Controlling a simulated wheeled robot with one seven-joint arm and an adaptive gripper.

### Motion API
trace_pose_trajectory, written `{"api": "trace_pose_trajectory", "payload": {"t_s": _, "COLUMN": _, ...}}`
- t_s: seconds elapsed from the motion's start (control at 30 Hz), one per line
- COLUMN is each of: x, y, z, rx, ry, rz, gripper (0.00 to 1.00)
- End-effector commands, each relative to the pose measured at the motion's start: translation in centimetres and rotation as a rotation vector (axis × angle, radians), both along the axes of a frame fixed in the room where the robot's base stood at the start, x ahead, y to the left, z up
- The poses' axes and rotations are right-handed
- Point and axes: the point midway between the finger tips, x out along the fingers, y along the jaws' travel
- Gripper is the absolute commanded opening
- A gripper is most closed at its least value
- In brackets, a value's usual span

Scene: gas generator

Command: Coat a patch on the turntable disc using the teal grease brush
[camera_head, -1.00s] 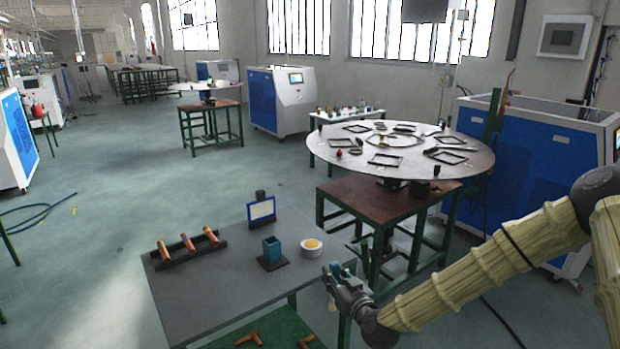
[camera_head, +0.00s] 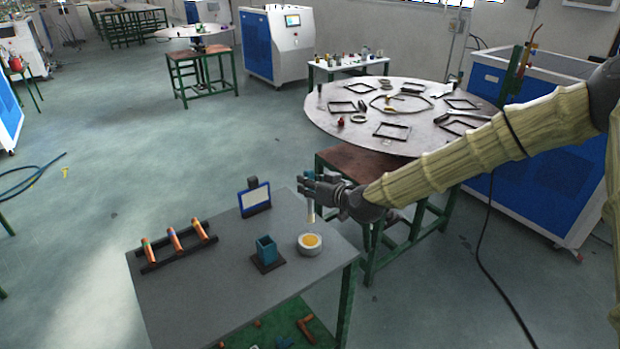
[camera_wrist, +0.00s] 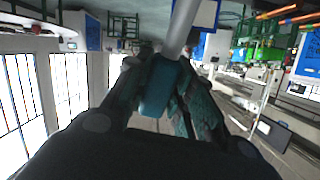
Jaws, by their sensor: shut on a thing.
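My gripper (camera_head: 322,187) is shut on the teal grease brush, whose pale lower end (camera_head: 311,213) hangs down roughly upright. In the wrist view the teal handle (camera_wrist: 160,88) sits between the fingers (camera_wrist: 155,75), with a pale shaft running on from it. The brush shows above and just behind a round pale pot (camera_head: 310,250) with yellow content, apart from it. The turntable disc (camera_head: 430,118) lies farther back to the right, with several dark frames and small parts on it. My arm hides part of its near right edge.
On the grey table (camera_head: 200,290) stand a teal square cup (camera_head: 266,248), a small framed panel (camera_head: 255,200) and a rack (camera_head: 177,245) with orange-handled pieces. A brown-topped table (camera_head: 355,160) stands below the disc. A blue and white cabinet (camera_head: 545,180) stands at the right.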

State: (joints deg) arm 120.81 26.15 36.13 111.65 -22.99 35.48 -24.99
Motion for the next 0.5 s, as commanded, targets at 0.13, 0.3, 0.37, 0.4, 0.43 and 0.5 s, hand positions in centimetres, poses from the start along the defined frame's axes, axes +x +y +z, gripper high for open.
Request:
{"api": "trace_pose_trajectory", "payload": {"t_s": 0.13, "x": -0.7, "y": 0.2, "z": -0.2, "rx": 0.0, "ry": -0.006, "rz": 0.002, "gripper": 0.0}}
{"api": "trace_pose_trajectory", "payload": {"t_s": 0.3, "x": -0.1, "y": 0.3, "z": -1.9, "rx": 0.0, "ry": 0.0, "rz": 0.003, "gripper": 0.0}}
{"api": "trace_pose_trajectory", "payload": {"t_s": 0.37, "x": 0.4, "y": 0.3, "z": -2.7, "rx": 0.0, "ry": 0.005, "rz": 0.003, "gripper": 0.0}}
{"api": "trace_pose_trajectory", "payload": {"t_s": 0.4, "x": 0.6, "y": 0.2, "z": -3.3, "rx": 0.001, "ry": 0.007, "rz": 0.003, "gripper": 0.0}}
{"api": "trace_pose_trajectory", "payload": {"t_s": 0.43, "x": 0.8, "y": 0.2, "z": -3.7, "rx": 0.001, "ry": 0.009, "rz": 0.002, "gripper": 0.0}}
{"api": "trace_pose_trajectory", "payload": {"t_s": 0.5, "x": 1.0, "y": 0.2, "z": -4.5, "rx": 0.001, "ry": 0.011, "rz": 0.001, "gripper": 0.0}}
